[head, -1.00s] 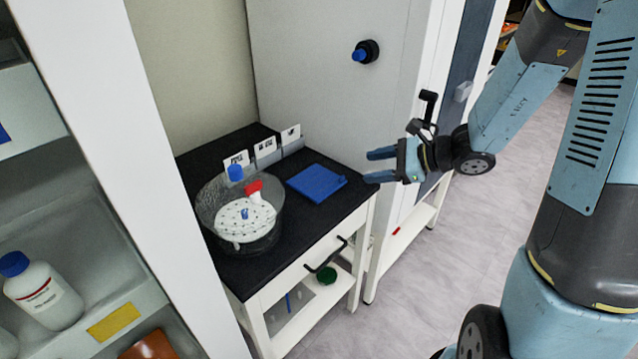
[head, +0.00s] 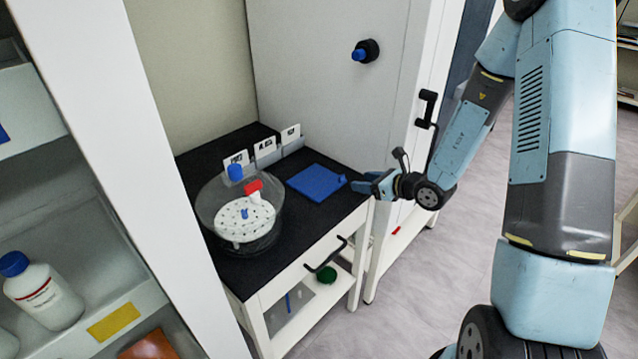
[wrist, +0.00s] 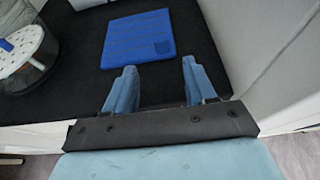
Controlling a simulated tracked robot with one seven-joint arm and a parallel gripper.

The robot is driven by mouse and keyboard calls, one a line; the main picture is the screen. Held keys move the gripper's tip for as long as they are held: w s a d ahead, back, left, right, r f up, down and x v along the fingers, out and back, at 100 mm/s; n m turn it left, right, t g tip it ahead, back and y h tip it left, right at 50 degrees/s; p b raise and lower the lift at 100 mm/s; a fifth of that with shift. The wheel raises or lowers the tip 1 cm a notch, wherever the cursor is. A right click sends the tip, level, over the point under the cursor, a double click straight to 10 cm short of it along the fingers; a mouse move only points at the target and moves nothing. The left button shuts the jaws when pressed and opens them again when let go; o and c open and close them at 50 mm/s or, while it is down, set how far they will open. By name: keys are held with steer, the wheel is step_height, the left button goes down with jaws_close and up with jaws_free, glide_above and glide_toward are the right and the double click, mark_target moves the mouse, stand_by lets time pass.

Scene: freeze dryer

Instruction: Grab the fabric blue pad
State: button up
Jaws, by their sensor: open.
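The fabric blue pad (head: 316,183) lies flat on the black top of the small table, near its right side. In the wrist view the pad (wrist: 137,38) lies just beyond my fingertips, a little left of the middle between them. It has a small darker tab at its near right corner. My gripper (head: 364,183) is at the table's right edge, close to the pad's right corner. In the wrist view my gripper (wrist: 159,67) is open, with nothing between its two blue fingers.
A clear round bowl (head: 207,213) with a white perforated disc (head: 245,222) stands left of the pad. Small labelled cards (head: 265,148) stand behind it. The large grey cabinet (head: 315,80) rises behind and right of the table. A drawer handle (head: 326,254) juts from the table's front.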

mark_target(343, 176)
steer(key=shift+w+r+x, duration=0.15)
steer(key=shift+r+x, duration=0.05)
steer(key=shift+x, duration=1.8)
steer(key=shift+w+r+x, duration=0.1)
steer(key=shift+r+x, duration=0.05)
steer(key=shift+x, duration=1.85)
steer(key=shift+c, duration=0.3)
jaws_close()
